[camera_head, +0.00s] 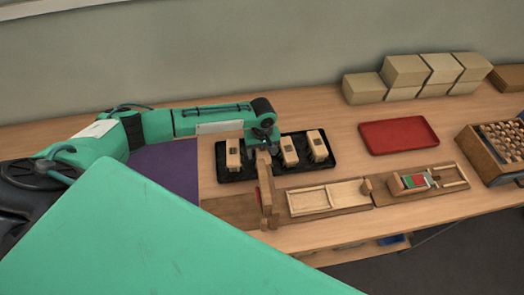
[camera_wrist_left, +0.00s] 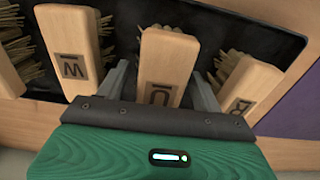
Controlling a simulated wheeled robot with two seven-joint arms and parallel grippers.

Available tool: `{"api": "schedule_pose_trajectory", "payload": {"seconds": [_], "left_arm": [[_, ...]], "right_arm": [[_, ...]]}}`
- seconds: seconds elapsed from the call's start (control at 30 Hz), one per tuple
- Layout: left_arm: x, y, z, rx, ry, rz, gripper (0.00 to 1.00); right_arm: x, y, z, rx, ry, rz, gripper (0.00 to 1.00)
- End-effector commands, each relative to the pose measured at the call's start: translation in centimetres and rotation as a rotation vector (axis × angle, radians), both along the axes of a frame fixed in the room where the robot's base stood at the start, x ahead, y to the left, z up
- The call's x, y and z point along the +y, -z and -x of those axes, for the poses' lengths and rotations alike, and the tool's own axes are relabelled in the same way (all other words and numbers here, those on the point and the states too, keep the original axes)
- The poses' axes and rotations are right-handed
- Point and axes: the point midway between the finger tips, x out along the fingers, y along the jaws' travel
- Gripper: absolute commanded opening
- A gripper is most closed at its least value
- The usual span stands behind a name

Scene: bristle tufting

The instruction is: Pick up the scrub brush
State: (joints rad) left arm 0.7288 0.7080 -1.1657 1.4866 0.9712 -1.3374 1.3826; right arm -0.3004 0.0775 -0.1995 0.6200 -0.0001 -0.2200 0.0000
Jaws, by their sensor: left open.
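Several wooden-backed brushes with pale bristles lie in a black tray (camera_head: 305,166). The left wrist view shows marks burned on their backs: one like a W (camera_wrist_left: 72,58), one like a U (camera_wrist_left: 168,65), one like a B (camera_wrist_left: 250,88). Which one is the scrub brush I cannot tell for sure. My left gripper (camera_head: 263,146) is over the tray, between the leftmost brush (camera_head: 233,154) and another brush (camera_head: 290,151). In the left wrist view its open fingers (camera_wrist_left: 160,82) stand on either side of the U-marked brush. Contact is not clear. My right gripper is not in view.
An upright wooden piece (camera_head: 268,205) stands just in front of the tray. Wooden fixtures (camera_head: 330,198) line the table's front. A red tray (camera_head: 398,136) lies to the right, with stacked blocks (camera_head: 405,72) behind. A purple mat (camera_head: 165,168) lies left.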

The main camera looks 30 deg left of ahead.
Motion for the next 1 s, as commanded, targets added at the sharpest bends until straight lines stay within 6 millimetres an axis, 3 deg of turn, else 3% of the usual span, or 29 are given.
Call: {"api": "schedule_pose_trajectory", "payload": {"seconds": [0.2,0.47,0.5,0.83,1.0], "left_arm": [[0.0,0.2,0.0,0.000,0.000,0.000,0.67],[0.0,0.1,0.0,0.000,0.000,0.000,0.18],[0.0,0.1,0.0,0.000,0.000,0.000,0.16],[0.0,-0.3,0.0,-0.001,0.000,0.000,0.16],[0.1,-2.2,-0.1,-0.002,0.000,0.000,0.16]], "right_arm": [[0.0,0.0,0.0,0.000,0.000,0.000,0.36],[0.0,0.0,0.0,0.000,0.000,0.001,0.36],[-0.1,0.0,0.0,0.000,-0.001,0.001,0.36],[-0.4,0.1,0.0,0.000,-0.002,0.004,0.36],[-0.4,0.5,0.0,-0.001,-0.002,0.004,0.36]]}}
